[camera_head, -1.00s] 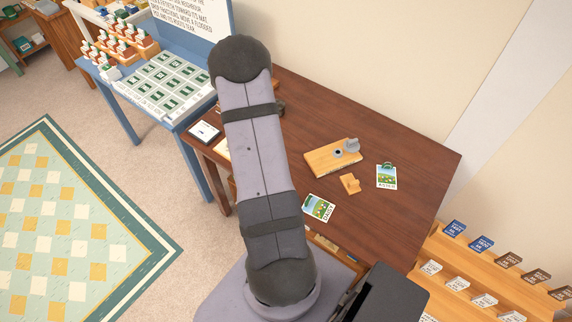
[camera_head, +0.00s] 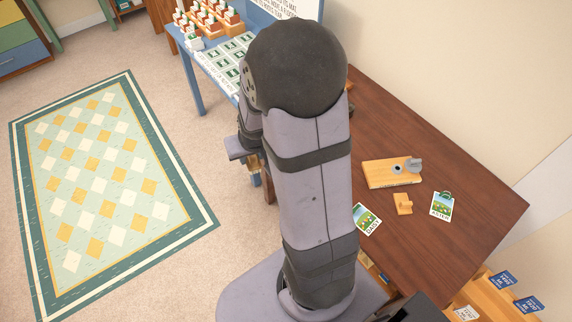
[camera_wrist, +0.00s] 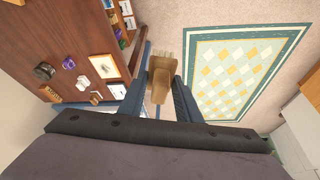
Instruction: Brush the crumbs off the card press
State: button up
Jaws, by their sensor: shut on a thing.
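The card press, as far as I can tell, is the wooden block (camera_head: 380,174) with a grey lever part on top, on the brown table in the head view. I cannot make out crumbs on it at this size. My gripper (camera_head: 252,160) hangs left of the table, partly hidden behind my arm, well apart from the block. The piece appears above the floor beside the table edge.
A small wooden stand (camera_head: 402,205) and two picture cards, one on the right (camera_head: 441,206) and one at the front (camera_head: 367,219), lie on the brown table (camera_head: 470,195). A blue table (camera_head: 194,76) with a card mat stands behind. A patterned rug (camera_head: 110,180) covers open floor.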

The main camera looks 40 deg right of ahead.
jog(key=w+a+r+n+y, duration=0.1)
jog(key=w+a+r+n, duration=0.2)
jog(key=a, duration=0.6)
jog(key=s+d+f+m+g+h+b, duration=0.1)
jog(key=s+d+f+m+b, duration=0.35)
jog(key=d, duration=0.75)
jog(key=s+d+f+m+h+b, duration=0.1)
jog(key=s+d+f+m+b, duration=0.3)
jog(key=d+f, duration=0.6)
jog(key=s+d+f+m+g+h+b, duration=0.15)
jog(key=s+d+f+b, duration=0.35)
jog(key=d, duration=1)
jog(key=s+d+r+m+g, duration=0.5)
jog(key=s+d+m, duration=0.5)
jog(key=m, duration=0.6)
jog(key=shift+d+r+p, duration=0.25)
jog(key=shift+d+p, duration=0.05)
jog(key=shift+d, duration=0.35)
jog(key=shift+f+m, duration=0.1)
jog(key=shift+m, duration=0.2)
